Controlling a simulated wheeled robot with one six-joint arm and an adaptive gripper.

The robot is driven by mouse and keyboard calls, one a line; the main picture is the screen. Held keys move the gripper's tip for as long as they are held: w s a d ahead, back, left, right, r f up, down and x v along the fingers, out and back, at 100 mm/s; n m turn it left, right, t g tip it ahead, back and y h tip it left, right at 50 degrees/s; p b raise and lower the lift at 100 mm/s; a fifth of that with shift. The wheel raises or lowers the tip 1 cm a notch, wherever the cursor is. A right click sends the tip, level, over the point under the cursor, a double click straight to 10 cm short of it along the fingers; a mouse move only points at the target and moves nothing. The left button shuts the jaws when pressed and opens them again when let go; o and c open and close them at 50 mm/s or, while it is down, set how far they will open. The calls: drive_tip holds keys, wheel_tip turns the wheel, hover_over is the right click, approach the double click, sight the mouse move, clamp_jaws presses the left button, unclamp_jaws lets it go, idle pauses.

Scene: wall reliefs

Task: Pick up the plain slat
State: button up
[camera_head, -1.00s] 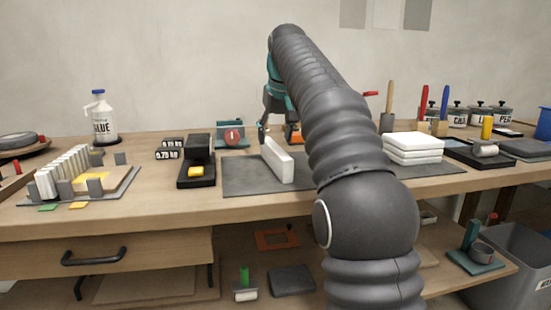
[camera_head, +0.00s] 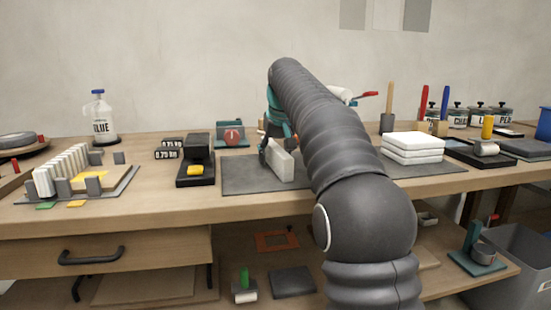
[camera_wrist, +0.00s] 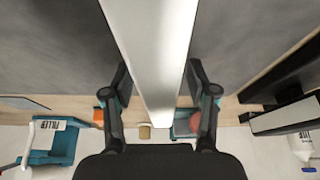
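The plain slat (camera_head: 281,161) is a white block standing on its long edge on a dark grey mat (camera_head: 236,176). In the wrist view the slat (camera_wrist: 152,40) runs between my gripper's two fingers. My gripper (camera_wrist: 159,72) is open, with one dark finger on each side of the slat. In the head view my gripper (camera_head: 270,150) is low at the slat's far left end, partly hidden by my arm.
A scale (camera_head: 196,168) with a yellow piece stands left of the mat. White slabs (camera_head: 412,148) are stacked on the right. The front of the mat is clear.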

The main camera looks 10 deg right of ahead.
clamp_jaws()
drive_tip(key=shift+r, duration=0.15)
